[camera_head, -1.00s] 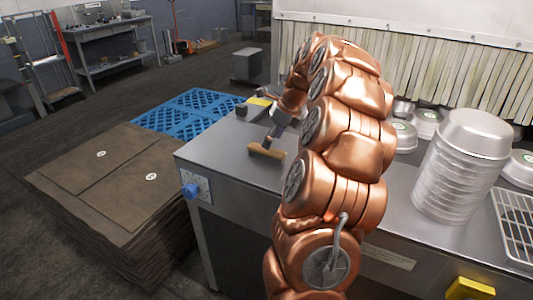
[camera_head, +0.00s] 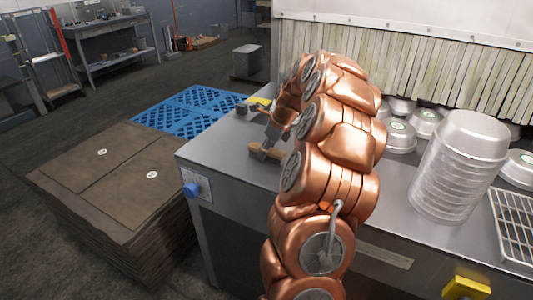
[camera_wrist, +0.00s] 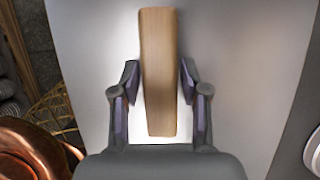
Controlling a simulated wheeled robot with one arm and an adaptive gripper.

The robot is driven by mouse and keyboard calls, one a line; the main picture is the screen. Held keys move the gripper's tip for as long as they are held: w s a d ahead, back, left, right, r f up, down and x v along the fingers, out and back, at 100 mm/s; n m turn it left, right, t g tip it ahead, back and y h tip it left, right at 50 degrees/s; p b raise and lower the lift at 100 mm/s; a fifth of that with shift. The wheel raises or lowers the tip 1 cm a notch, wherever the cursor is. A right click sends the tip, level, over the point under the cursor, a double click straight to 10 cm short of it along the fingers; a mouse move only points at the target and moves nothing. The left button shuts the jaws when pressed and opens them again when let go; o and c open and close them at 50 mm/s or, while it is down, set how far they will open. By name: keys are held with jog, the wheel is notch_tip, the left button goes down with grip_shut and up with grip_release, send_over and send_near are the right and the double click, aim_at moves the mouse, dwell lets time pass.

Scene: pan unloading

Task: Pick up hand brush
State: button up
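The hand brush (camera_head: 264,152) lies on the metal table top near its left end, with its wooden back up. In the wrist view the brush (camera_wrist: 159,70) is a long pale wooden block running up the picture between the two fingers. My gripper (camera_wrist: 160,82) is open, with one finger on each side of the brush and a visible gap on both sides. In the head view my gripper (camera_head: 268,142) is low over the brush and hides part of it. The bristles are not visible.
The metal table (camera_head: 225,150) carries a tall stack of round pans (camera_head: 455,170) and several more pans to the right. A small dark object (camera_head: 241,109) and a yellow item (camera_head: 259,103) lie behind the brush. A brown stack (camera_head: 110,190) and blue pallet (camera_head: 190,108) stand left.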

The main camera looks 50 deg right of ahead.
grip_shut()
jog(key=shift+r+b, duration=0.55)
jog(key=shift+r, duration=1.2)
jog(key=s+a+b, duration=0.1)
jog(key=s, duration=0.4)
jog(key=s+a+r+b, duration=0.1)
jog(key=s+a, duration=0.1)
jog(key=s, duration=0.3)
jog(key=s+a+b, duration=0.1)
jog(key=s+a, duration=0.1)
jog(key=s, duration=0.3)
jog(key=shift+a+r, duration=0.2)
jog(key=shift+r, duration=0.1)
jog(key=shift+c, duration=1.1)
grip_release()
jog(key=c, duration=0.4)
